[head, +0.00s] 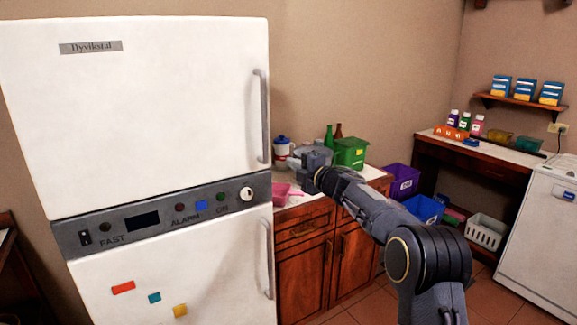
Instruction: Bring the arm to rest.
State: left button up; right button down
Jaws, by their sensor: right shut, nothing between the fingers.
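My right arm reaches in from the lower right of the head view, bent at the elbow. Its right gripper (300,170) points left, in front of the wooden counter and to the right of the white fridge (140,130). The gripper is shut and holds nothing. The fingertips are small and dark at this distance. My left gripper is not in the picture.
The fridge's upper and lower doors are shut, each with a handle at the right. The counter (300,213) bears a green bin (351,152), a pink container (280,193) and bottles. A white appliance (543,235) stands at the right. Bins stand by the wall.

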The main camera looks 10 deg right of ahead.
jog(key=s+d+r+m+t+h+b, duration=0.1)
jog(key=s+d+r+m+h, duration=0.1)
jog(key=s+d+m, duration=0.3)
jog(key=s+d+r+m+t+h, duration=0.1)
jog(key=s+d+r+m+h, duration=0.15)
jog(key=d, duration=0.55)
jog(key=s+d+f+m+g+h, duration=0.15)
jog(key=s+d+m+h, duration=0.3)
jog(key=s+m, duration=0.45)
jog(key=s+a+f+m+g+y, duration=0.1)
jog(key=s+a+f, duration=0.5)
jog(key=s, duration=0.6)
jog(key=s+a+f+m+g+y, duration=0.2)
jog(key=s+a+f+m+g, duration=0.2)
jog(key=s, duration=0.9)
jog(key=s+a+f+m+g+y, duration=0.2)
jog(key=s+a+f+g, duration=0.4)
jog(key=s+a+f, duration=0.3)
jog(key=s+f+m, duration=0.1)
jog(key=s+f, duration=0.1)
jog(key=s, duration=0.2)
jog(key=shift+a+f, duration=0.2)
jog(key=shift+a, duration=0.15)
jog(key=c, duration=2.2)
grip_release()
